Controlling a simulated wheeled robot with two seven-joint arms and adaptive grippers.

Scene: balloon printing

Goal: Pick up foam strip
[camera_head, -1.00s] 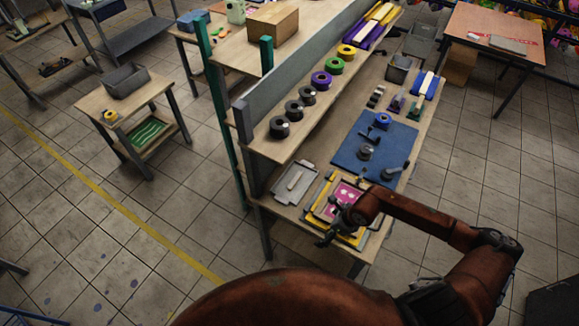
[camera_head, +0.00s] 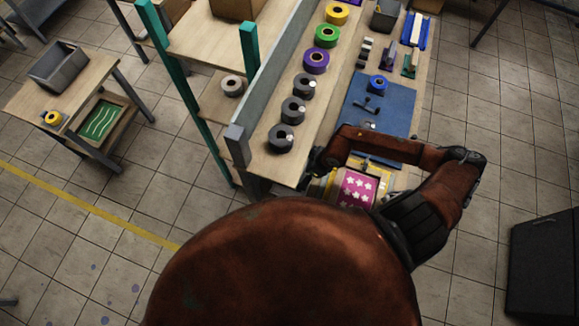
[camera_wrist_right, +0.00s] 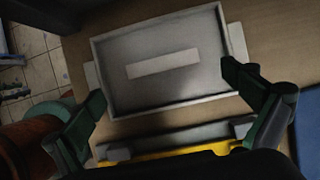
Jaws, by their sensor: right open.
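The pale foam strip (camera_wrist_right: 163,64) lies in a shallow grey tray (camera_wrist_right: 205,102) in the right wrist view. It runs nearly crosswise and tilts slightly. My right gripper (camera_wrist_right: 162,83) is open above the tray, its two fingers apart on either side, with nothing between them. The strip lies beyond the fingertips in the picture, apart from both. In the head view my right arm reaches over the workbench (camera_head: 275,166), and its forearm and gripper hide the strip. My left gripper is in neither current view.
A pink printing frame with white stars (camera_head: 356,188) lies beside my right gripper. A blue mat (camera_head: 372,100) is behind it. Tape rolls, including a purple one (camera_head: 316,61), line the raised shelf on the left, close to my arm.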

